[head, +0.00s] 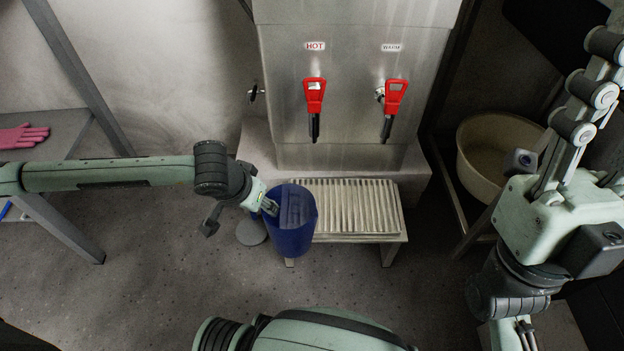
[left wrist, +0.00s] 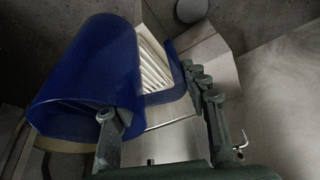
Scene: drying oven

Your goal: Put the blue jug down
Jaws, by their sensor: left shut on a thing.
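The blue jug (head: 291,222) hangs beside the left end of a slatted stand (head: 396,240), in front of the steel hot water dispenser (head: 355,60). My left gripper (head: 268,206) comes in from the left and is shut on the jug at its upper left side. In the left wrist view the jug (left wrist: 85,75) is tilted across the picture, with my fingers (left wrist: 160,130) close to its rim and handle. Whether its base touches anything is hidden. My right gripper (head: 585,110) is raised at the right edge, away from the jug; its fingertips are unclear.
Two red taps (head: 314,95) (head: 395,95) hang above the stand. A cream basin (head: 495,150) stands at the right. A grey bench (head: 50,135) with a pink glove (head: 22,136) is at the left. The slatted top is empty, and floor in front is clear.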

